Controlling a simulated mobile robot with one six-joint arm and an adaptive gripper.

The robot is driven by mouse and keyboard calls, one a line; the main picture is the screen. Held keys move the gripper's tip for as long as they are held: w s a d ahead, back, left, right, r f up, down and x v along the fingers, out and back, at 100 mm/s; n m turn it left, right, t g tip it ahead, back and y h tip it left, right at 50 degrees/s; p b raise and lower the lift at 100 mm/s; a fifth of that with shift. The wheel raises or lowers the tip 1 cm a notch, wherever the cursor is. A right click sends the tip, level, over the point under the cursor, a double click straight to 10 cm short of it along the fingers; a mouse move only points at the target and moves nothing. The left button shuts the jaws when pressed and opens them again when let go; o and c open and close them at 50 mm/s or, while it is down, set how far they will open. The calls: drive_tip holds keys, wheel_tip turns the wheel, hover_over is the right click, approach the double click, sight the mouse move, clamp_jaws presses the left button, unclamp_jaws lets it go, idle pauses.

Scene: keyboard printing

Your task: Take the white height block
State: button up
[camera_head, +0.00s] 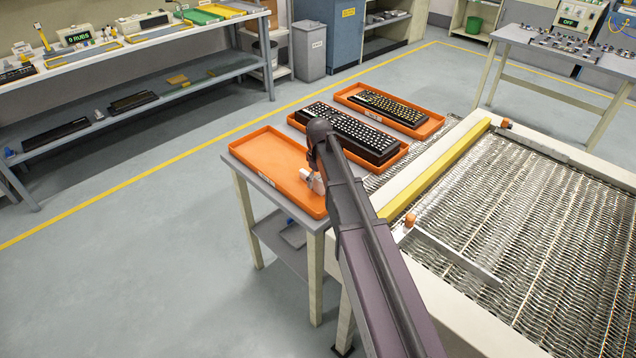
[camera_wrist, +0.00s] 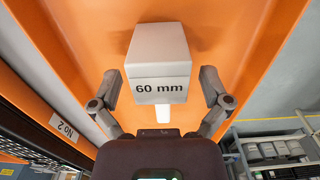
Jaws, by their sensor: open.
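The white height block (camera_wrist: 161,60), marked "60 mm", is in the orange tray (camera_wrist: 90,30) in the wrist view. My gripper (camera_wrist: 160,80) is open, with one finger on each side of the block. A gap shows between each finger and the block's sides. In the head view, the orange tray (camera_head: 262,152) is at the near left end of a small table, and my arm reaches to its right edge. A small pale shape there (camera_head: 316,182) may be the block or part of my gripper; I cannot tell.
Two more orange trays with keyboards, a nearer one (camera_head: 352,134) and a farther one (camera_head: 395,105), are beside it on the table. A mesh conveyor (camera_head: 530,210) with a yellow-edged frame is to the right. Open floor (camera_head: 150,250) lies to the left.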

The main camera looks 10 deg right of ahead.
clamp_jaws()
idle(0.3)
drive_tip(key=shift+r, duration=0.2)
wheel_tip(320, 180, up, 3)
drive_tip(key=p, duration=0.3)
drive_tip(key=shift+f, duration=0.2)
drive_tip(key=s+d+r+p, duration=0.2)
drive_tip(key=s, duration=1.3)
drive_tip(key=shift+s, duration=0.4)
drive_tip(key=shift+d, duration=0.1)
